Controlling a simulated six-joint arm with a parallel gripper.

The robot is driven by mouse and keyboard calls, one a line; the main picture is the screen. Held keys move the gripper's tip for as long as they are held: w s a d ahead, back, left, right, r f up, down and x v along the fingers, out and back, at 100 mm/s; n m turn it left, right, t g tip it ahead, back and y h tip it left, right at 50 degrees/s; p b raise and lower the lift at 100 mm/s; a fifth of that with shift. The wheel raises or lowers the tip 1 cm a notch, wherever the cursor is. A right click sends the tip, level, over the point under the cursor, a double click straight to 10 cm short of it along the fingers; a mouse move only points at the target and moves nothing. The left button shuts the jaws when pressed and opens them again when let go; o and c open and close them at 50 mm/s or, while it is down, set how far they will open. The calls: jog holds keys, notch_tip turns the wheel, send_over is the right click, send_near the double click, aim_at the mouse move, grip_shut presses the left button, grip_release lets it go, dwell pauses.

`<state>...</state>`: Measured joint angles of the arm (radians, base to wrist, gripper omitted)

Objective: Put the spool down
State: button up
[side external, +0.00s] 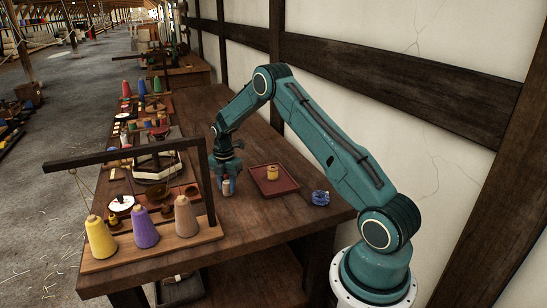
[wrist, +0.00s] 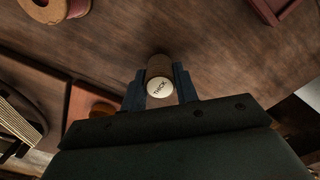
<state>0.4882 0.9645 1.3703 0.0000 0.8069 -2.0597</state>
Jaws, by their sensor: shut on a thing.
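My gripper (side external: 226,178) is low over the wooden table, left of the red tray in the side view. It is shut on a small spool (side external: 227,188). In the wrist view the spool (wrist: 159,70) sits between the two dark fingers (wrist: 158,96). It is brown with a pale round end marked "THICK". I cannot tell whether it touches the table. A red tray (side external: 284,186) lies to the right with a yellow spool (side external: 272,172) standing on it.
A rack with yellow (side external: 100,238), purple (side external: 146,228) and tan (side external: 186,217) cones stands at the front left. A blue coil (side external: 320,198) lies near the right table edge. A reddish spool (wrist: 55,8) is top left in the wrist view. The table between rack and tray is bare.

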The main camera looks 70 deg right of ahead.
aim_at(227, 182)
jog(key=shift+f, duration=0.35)
jog(key=o, duration=0.9)
jog(key=shift+o, duration=0.2)
jog(key=shift+r, duration=0.1)
notch_tip(227, 182, up, 12)
jog(key=shift+r, duration=0.1)
dwell(0.5)
